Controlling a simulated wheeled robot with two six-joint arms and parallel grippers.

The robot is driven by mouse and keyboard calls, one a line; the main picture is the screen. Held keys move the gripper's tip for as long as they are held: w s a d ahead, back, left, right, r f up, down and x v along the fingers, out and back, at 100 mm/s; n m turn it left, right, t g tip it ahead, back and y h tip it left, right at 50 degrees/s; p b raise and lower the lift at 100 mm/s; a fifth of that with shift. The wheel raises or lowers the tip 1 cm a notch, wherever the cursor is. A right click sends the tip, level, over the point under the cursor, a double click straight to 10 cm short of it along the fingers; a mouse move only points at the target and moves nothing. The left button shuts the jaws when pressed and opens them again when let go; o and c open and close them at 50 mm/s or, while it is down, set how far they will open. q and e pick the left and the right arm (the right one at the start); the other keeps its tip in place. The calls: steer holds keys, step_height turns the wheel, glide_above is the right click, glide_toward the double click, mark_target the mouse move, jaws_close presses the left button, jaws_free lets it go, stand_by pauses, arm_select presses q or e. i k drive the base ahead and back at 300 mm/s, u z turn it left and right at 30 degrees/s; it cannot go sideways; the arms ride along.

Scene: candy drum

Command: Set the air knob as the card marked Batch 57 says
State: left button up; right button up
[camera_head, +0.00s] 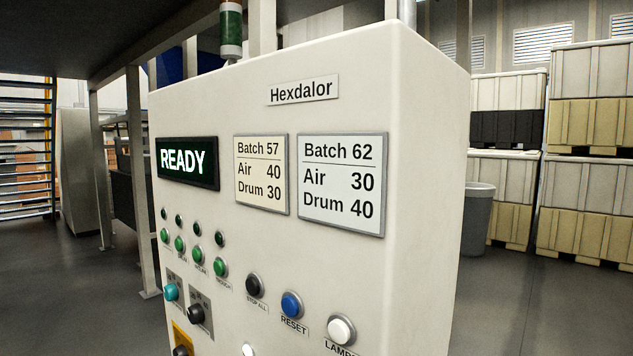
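The control cabinet (415,130) is cream, with a nameplate reading Hexdalor (304,90). The card marked Batch 57 (260,175) is cream and reads Air 40, Drum 30. To its right, a pale card marked Batch 62 (342,184) reads Air 30, Drum 40. A teal knob (171,292) and a black knob (197,314) sit low on the left of the panel; their labels and scales are too small to read, so I cannot tell which is the air knob. Neither gripper shows in this view.
A display (188,163) reads READY. Several green buttons (180,244) sit below it. A black stop-all button (255,285), a blue reset button (292,304) and a white lamp button (341,330) line the panel. Stacked crates (590,170) and a grey bin (477,220) stand behind right.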

mark_target(170, 291)
steer(key=u, duration=0.5)
steer(key=k, duration=0.55)
steer(key=u, duration=1.3)
steer(key=i, duration=0.9)
steer(key=z, duration=0.45)
